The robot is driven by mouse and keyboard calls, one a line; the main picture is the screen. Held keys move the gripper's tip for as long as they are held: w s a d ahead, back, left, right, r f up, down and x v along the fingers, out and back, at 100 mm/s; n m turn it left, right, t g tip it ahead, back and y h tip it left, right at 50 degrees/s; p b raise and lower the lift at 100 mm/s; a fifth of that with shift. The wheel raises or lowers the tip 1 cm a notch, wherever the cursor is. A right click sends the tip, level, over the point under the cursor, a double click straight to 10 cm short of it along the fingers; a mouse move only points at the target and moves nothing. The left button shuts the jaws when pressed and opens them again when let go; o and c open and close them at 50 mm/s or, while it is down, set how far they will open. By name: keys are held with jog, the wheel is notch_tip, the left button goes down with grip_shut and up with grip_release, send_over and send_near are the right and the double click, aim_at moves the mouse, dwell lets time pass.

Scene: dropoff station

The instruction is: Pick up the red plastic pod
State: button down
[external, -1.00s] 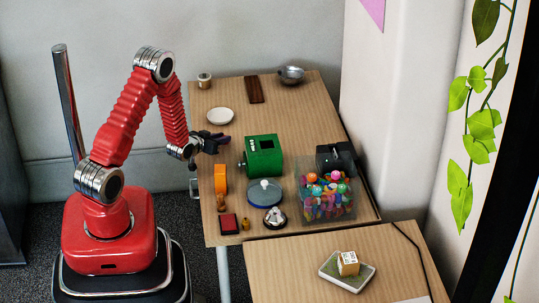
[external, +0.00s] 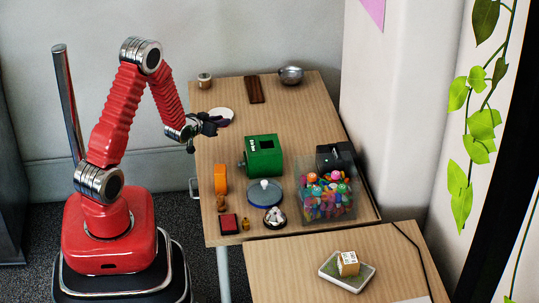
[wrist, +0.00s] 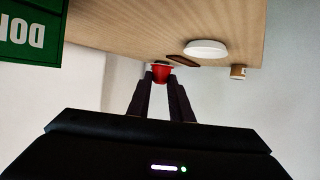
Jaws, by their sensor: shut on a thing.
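The red plastic pod (wrist: 160,74) shows in the wrist view as a small red cup shape between the two dark fingertips. My gripper (wrist: 160,82) is shut on it. In the external view my gripper (external: 212,123) is at the table's left edge, in front of the white plate and left of the green box. It appears raised above the tabletop. The pod cannot be made out in the external view.
The green box (external: 264,156) stands mid-table, with an orange block (external: 220,179), a blue round dish (external: 264,194) and a clear bin of colourful items (external: 327,200) nearer the front. A white plate (external: 224,113), dark brown bar (external: 255,90) and metal bowl (external: 290,75) lie farther back.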

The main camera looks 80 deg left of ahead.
jog(key=shift+r, duration=1)
